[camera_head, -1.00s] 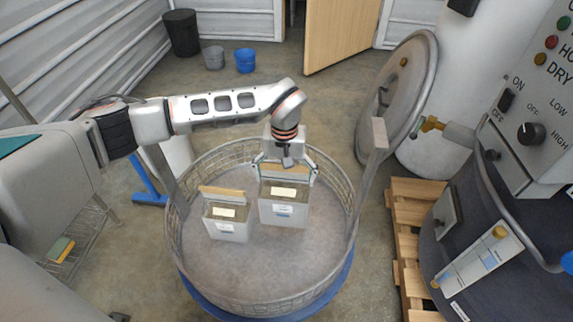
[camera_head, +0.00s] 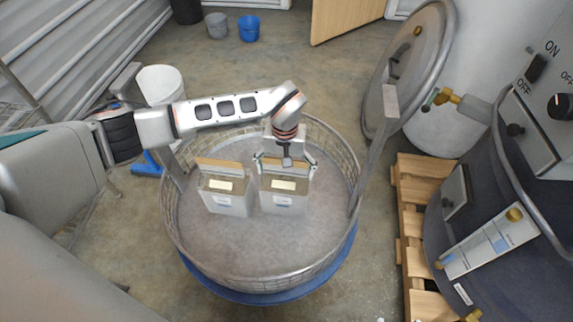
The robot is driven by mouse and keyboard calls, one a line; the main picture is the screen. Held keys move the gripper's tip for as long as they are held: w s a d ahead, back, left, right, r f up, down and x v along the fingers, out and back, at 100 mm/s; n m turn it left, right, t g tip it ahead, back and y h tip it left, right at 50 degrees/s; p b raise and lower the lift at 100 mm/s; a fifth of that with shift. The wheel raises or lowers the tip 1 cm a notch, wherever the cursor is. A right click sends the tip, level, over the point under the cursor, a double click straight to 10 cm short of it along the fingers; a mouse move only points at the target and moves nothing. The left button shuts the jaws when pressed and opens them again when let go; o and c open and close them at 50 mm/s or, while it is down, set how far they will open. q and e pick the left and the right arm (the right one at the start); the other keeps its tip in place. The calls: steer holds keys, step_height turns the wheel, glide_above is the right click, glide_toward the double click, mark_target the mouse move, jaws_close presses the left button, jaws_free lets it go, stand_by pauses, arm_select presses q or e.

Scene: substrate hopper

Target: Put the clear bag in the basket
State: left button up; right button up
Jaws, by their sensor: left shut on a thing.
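A round wire basket (camera_head: 268,284) with a flat grey floor stands in the middle of the view. Two clear bags with brown tops and white labels are inside its rim. The left bag (camera_head: 227,201) stands upright on the basket floor. My left gripper (camera_head: 286,165) comes down from above and is shut on the right bag (camera_head: 283,202), with a finger at each side of its top. This bag is upright, close beside the other one. I cannot tell whether its bottom touches the floor. My right gripper is not in view.
The basket has two upright metal bars, one at the right (camera_head: 378,145). A wooden pallet (camera_head: 413,215) and a large dark vessel (camera_head: 490,215) stand to the right, with a round lid (camera_head: 408,62) behind. A white bucket (camera_head: 161,85) stands behind the arm. The front basket floor is clear.

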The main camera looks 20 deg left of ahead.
arm_select(q)
steer(key=shift+w+r, duration=0.15)
steer(key=shift+r, duration=0.15)
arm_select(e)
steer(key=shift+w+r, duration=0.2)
arm_select(q)
steer(key=o, duration=1.8)
steer(key=shift+f, duration=0.2)
steer(key=shift+o, duration=0.2)
step_height(320, 180, up, 5)
steer(key=shift+w+r+p, duration=0.1)
steer(key=shift+w+p, duration=0.05)
steer(key=shift+p, duration=0.7)
step_height(320, 180, up, 6)
steer(key=shift+f+p, duration=0.1)
steer(key=shift+p, duration=0.8)
steer(key=shift+s+r, duration=0.25)
steer(key=shift+r, duration=0.25)
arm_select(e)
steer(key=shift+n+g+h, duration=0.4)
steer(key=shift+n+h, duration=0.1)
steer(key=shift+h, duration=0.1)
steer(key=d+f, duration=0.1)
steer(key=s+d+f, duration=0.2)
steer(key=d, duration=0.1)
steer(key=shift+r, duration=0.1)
